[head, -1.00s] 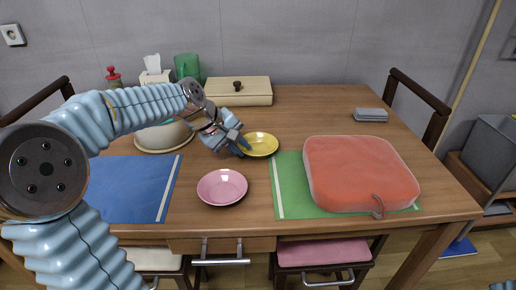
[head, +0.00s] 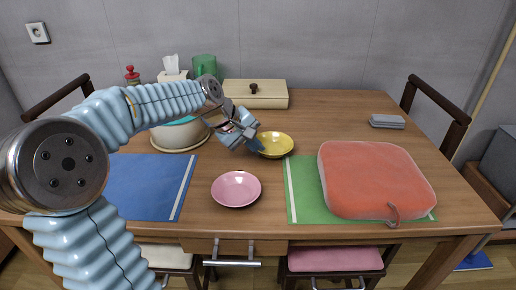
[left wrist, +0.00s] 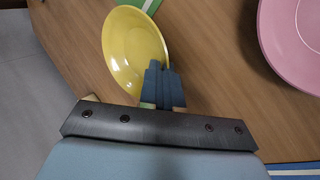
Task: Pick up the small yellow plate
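The small yellow plate (head: 279,144) is near the middle of the table, just behind the green mat's left corner. It also shows in the left wrist view (left wrist: 132,45), at upper left. My left gripper (head: 256,147) is at the plate's left rim. Its dark blue fingers (left wrist: 162,86) are close together and overlap the rim in the left wrist view. They look shut on the rim and hide that part of it. Whether the plate is slightly off the table is hard to tell. My right gripper is not in view.
A pink plate (head: 236,189) lies in front. A red cushion (head: 375,180) covers much of the green mat (head: 304,202). A blue mat (head: 140,190), a white pot (head: 172,138) and a cream box (head: 257,94) are also on the table. The back right is mostly clear.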

